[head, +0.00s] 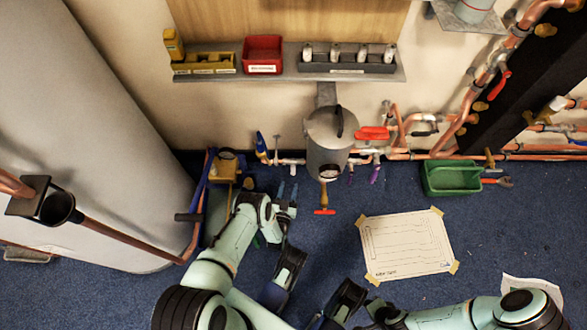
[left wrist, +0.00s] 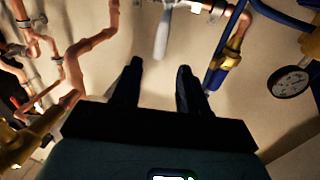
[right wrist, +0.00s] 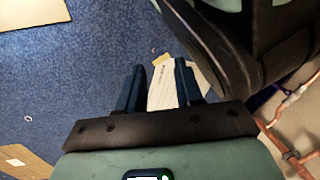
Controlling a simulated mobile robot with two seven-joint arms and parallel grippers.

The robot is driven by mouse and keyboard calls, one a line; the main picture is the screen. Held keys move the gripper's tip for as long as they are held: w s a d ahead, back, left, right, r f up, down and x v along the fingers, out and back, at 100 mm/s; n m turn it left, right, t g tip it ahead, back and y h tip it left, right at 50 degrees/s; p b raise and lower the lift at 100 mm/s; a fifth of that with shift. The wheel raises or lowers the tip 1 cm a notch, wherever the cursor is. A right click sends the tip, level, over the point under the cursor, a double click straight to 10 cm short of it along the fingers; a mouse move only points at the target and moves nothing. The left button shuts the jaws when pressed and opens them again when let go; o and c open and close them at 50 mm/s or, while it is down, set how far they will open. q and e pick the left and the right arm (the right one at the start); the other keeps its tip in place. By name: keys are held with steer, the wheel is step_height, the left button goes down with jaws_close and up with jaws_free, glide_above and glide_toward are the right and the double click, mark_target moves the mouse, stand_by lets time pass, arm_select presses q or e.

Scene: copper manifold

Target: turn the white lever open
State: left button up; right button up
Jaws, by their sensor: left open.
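The white lever (left wrist: 162,36) hangs from a copper pipe at the top of the left wrist view. In the head view it shows small (head: 277,143) on the pipe left of the grey canister. My left gripper (left wrist: 160,75) is open, its two dark fingers pointing at the lever from below, with a gap between fingertips and lever. In the head view the left gripper (head: 287,189) is just below the pipe run. My right gripper (right wrist: 160,80) has its fingers apart over the floor, away from the lever.
A grey canister (head: 328,140) stands right of the lever. A blue-and-yellow valve (left wrist: 228,62) and a gauge (left wrist: 290,82) are to the right in the left wrist view; copper pipes (left wrist: 85,50) are left. A red lever (head: 372,133), green crate (head: 452,178) and paper sheet (head: 407,245) lie farther right.

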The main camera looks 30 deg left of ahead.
mark_target(293, 171)
arm_select(q)
steer(key=b+x, duration=0.2)
steer(key=x, duration=0.6)
steer(key=shift+w+f+b, duration=0.1)
steer(key=shift+b, duration=0.3)
steer(key=shift+w+a, duration=0.3)
steer(key=shift+w, duration=0.35)
arm_select(e)
steer(key=s+f+g, duration=0.2)
steer(key=s+f, duration=0.2)
steer(key=s, duration=0.3)
steer(key=shift+d+m+g, duration=0.3)
steer(key=shift+d, duration=0.1)
arm_select(q)
jaws_close()
